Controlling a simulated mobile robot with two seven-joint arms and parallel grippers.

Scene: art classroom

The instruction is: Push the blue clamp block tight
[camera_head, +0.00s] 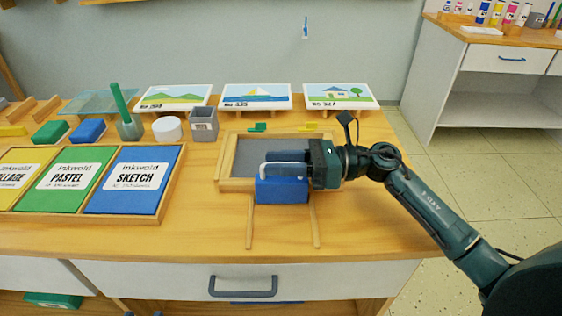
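The blue clamp block (283,193) sits at the front edge of a wooden frame (236,184) with a grey bed (252,150), between two thin wooden rails (250,225) that run towards the table's front. My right gripper (268,165) comes in from the right, its fingers pointing left, just above and behind the block in the picture. It covers part of the frame and the block's upper back edge. I cannot tell whether it touches the block or whether its fingers are parted. My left gripper is not in view.
At left, a wooden tray (174,187) holds yellow, green and blue packs. Behind it stand green and blue blocks (87,131), a green-handled tool (120,100), a white cylinder (167,129) and a grey cup (204,124). Picture cards (255,96) line the back. The table front is clear.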

